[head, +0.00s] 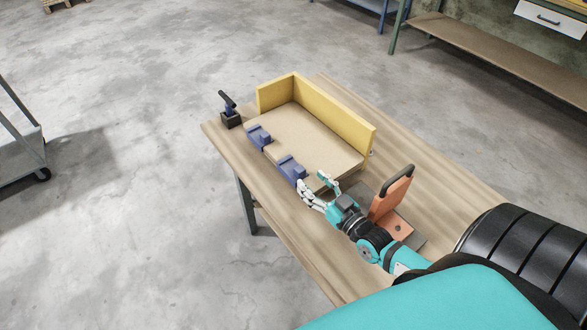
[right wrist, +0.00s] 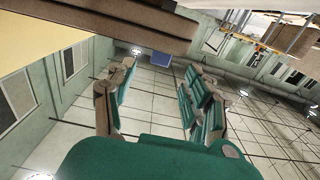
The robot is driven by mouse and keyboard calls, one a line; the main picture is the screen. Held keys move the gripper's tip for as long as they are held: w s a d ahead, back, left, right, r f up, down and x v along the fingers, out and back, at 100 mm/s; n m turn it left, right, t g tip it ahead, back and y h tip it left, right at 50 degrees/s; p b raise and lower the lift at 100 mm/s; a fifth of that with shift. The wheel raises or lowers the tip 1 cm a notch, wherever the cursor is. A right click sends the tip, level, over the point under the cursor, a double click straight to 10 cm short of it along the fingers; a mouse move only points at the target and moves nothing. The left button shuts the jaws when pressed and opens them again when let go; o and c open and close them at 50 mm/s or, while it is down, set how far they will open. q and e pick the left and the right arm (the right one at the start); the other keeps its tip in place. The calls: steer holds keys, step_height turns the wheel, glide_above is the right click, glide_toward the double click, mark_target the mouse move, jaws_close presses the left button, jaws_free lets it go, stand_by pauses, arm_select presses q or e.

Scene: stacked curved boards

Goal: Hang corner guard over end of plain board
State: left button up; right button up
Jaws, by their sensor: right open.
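A tan board stack (head: 318,143) lies on the table, its top plain. Two blue corner guards sit over its left-hand edge, one farther back (head: 257,134) and one nearer (head: 291,168). My right gripper (head: 316,183) is open at the near corner of the boards, just right of the nearer guard. Whether it touches the guard or boards is unclear. In the right wrist view the open fingers (right wrist: 160,78) show nothing between them, and a brown board edge (right wrist: 110,22) crosses above. My left gripper is out of view.
A yellow L-shaped fence (head: 325,112) stands along the boards' far sides. A dark clamp-like tool (head: 229,112) stands at the table's far left corner. An orange block with a black handle (head: 391,196) stands close beside my right arm. The wooden table (head: 290,235) is bare toward its near left.

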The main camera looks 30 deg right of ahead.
mark_target(303, 173)
steer(key=shift+w+a, duration=0.1)
steer(key=shift+w, duration=0.95)
steer(key=shift+w+a+f, duration=0.15)
steer(key=shift+w, duration=2.5)
steer(key=shift+s, duration=0.1)
steer(key=shift+c, duration=0.5)
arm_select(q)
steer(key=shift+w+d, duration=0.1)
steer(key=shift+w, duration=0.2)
arm_select(e)
jaws_close()
